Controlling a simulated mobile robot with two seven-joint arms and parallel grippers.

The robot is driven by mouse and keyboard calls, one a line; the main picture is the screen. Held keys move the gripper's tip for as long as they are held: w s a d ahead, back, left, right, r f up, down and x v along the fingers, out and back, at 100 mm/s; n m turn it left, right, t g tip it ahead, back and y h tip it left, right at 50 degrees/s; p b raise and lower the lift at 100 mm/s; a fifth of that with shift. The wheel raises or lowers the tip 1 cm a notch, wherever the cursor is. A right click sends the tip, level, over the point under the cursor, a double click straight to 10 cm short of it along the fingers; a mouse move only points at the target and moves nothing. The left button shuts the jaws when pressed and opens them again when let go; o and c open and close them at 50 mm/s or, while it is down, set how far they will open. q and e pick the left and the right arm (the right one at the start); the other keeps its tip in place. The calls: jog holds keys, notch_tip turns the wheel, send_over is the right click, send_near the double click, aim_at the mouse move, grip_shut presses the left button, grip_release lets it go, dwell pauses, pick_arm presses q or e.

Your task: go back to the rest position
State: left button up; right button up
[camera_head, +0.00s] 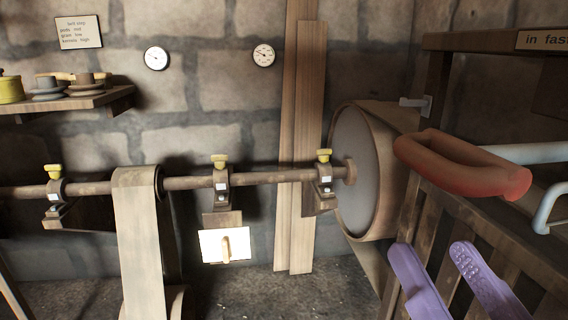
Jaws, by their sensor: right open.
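My right gripper (430,250) shows at the lower right as two purple fingers pointing up. They stand apart with nothing held between them, in front of the wooden slatted rack. Above the fingertips is an orange-red rounded loop (465,165); I see no contact between it and the fingers. My left gripper is not in view.
A shaft (270,178) with yellow-topped bearings runs along the wall to a large drum pulley (362,170). A pale belt (137,230) hangs over the shaft at left. The wooden rack (435,235) is close at right. A shelf (75,101) holds pots.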

notch_tip(320, 180, down, 10)
jog(key=s+n+g+y, duration=0.15)
jog(key=n+g, duration=0.25)
jog(key=g, duration=0.6)
jog(key=s+d+f+g+h, duration=0.25)
jog(key=s+d+g, duration=0.25)
jog(key=s+g, duration=0.3)
jog(key=w+r+p+v, duration=0.1)
jog(key=w+p+v, duration=0.3)
jog(key=p+v, duration=1.8)
jog(key=w+a+r+p+v, duration=0.1)
jog(key=w+p+v, duration=0.4)
jog(key=p+v, duration=1.7)
jog(key=w+a+r+p+v, duration=0.1)
jog(key=w+p+v, duration=0.4)
jog(key=p+v, duration=1.6)
jog(key=r+p, duration=0.1)
jog(key=p, duration=0.2)
jog(key=shift+w+r+m+t, duration=0.15)
jog(key=shift+r+m+t, duration=0.15)
jog(key=shift+r+m, duration=0.1)
jog(key=shift+d, duration=0.1)
